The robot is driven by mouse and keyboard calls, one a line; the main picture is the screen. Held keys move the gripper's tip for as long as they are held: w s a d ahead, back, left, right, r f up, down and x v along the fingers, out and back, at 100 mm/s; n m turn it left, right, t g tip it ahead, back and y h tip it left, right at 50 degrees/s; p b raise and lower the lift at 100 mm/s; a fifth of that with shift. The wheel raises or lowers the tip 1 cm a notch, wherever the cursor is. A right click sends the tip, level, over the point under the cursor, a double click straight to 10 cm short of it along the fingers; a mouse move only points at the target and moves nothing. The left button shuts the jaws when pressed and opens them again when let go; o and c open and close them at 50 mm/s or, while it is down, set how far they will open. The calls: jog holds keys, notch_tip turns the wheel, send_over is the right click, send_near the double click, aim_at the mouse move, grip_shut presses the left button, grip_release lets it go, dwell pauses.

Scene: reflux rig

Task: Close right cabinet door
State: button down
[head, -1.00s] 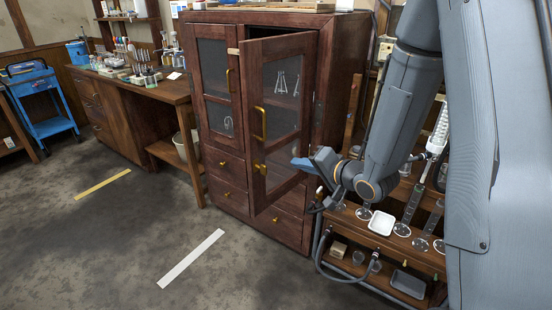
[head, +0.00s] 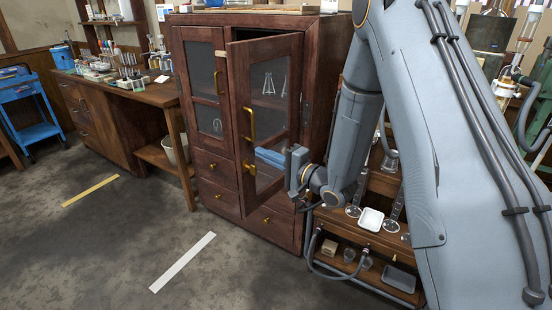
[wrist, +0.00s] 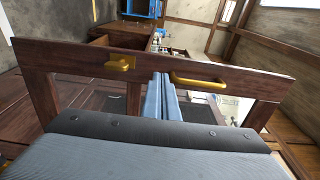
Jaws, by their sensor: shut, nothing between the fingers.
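The right cabinet door (head: 292,105) is a brown wooden frame with panes. It stands ajar, swung outward, with its free edge towards me. It has a long brass handle (head: 249,124) and a brass fitting (head: 251,168) below it. In the wrist view, its frame (wrist: 70,62) crosses the picture, with the long handle (wrist: 200,83) and the fitting (wrist: 120,63) on it. My gripper (head: 262,154) is shut and empty, its blue fingers over the lower pane on the handle side. In the wrist view, the fingertips (wrist: 162,76) reach the frame between the brass parts; I cannot tell whether they touch.
The left cabinet door (head: 205,85) appears shut, with drawers (head: 216,168) below it. A low wooden shelf unit (head: 370,240) with glassware stands right of the cabinet, under my arm. A workbench (head: 150,95) stands to the left. The floor in front is clear, with a white strip (head: 183,262).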

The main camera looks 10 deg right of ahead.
aim_at(245, 146)
jog(key=shift+p+x, duration=0.5)
jog(key=shift+x, duration=1.85)
jog(key=shift+a, duration=0.1)
